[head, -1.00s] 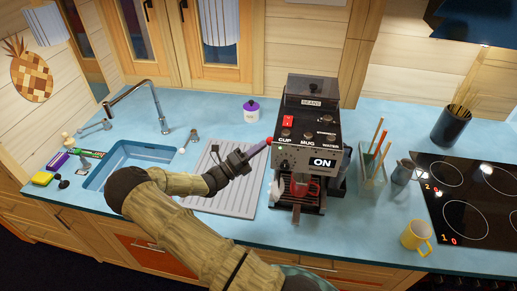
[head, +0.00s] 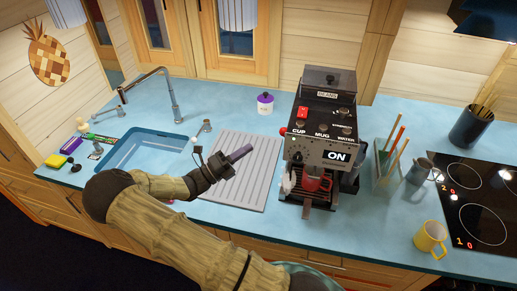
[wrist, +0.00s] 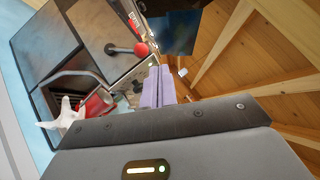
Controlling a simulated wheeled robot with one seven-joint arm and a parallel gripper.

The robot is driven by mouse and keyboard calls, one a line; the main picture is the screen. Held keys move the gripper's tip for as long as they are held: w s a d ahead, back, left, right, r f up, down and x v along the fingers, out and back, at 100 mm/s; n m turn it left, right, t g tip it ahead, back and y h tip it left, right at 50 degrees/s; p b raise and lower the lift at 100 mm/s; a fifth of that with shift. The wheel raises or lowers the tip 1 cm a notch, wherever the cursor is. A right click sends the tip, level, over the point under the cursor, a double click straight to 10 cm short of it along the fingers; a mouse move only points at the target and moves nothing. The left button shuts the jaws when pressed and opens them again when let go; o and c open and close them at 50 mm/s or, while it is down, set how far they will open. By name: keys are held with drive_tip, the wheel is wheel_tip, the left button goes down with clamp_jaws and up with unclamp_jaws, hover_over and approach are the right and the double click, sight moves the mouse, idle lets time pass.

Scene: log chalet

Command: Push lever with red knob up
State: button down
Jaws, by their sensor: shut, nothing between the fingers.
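The coffee machine (head: 325,115) stands on the blue counter with its display (head: 337,156) reading "ON". The red knob (head: 283,131) is at the machine's upper left side. In the wrist view the red knob (wrist: 141,49) sits at the end of a short dark lever (wrist: 120,50) on the machine's side. My gripper (head: 248,150) is shut and empty, its purple fingers pointing toward the machine. It is left of the knob and apart from it. The fingers also show in the wrist view (wrist: 158,85). A red mug (head: 318,183) stands in the machine.
A grey ribbed drainboard (head: 252,188) lies under my gripper, with the sink (head: 125,160) to its left. A purple-lidded jar (head: 265,104) stands behind. Right of the machine are a utensil holder (head: 383,170), a grey jug (head: 419,172), a yellow mug (head: 430,238) and the cooktop (head: 480,195).

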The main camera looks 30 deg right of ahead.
drive_tip(key=shift+a+b, duration=0.5)
drive_tip(key=shift+a, duration=1.4)
drive_tip(key=s+f+m+g+y+b, duration=0.1)
drive_tip(key=s+f+m+g+y, duration=0.1)
drive_tip(key=s+f+m+y, duration=0.35)
drive_tip(key=s+f+m+g+y+b, duration=0.1)
drive_tip(key=s+f+m+g+y, duration=0.15)
drive_tip(key=s+m+y, duration=0.55)
drive_tip(key=s+a+r+m+t+y+b, duration=0.1)
drive_tip(key=a+m+t+y, duration=0.3)
drive_tip(key=m, duration=0.5)
drive_tip(key=s+a+r+m+t+y+b, duration=0.1)
drive_tip(key=a+r+m+t+y, duration=0.2)
drive_tip(key=m, duration=0.6)
drive_tip(key=shift+a+r+t+y+b, duration=0.3)
drive_tip(key=shift+a+t+y, duration=0.35)
drive_tip(key=shift+a, duration=0.55)
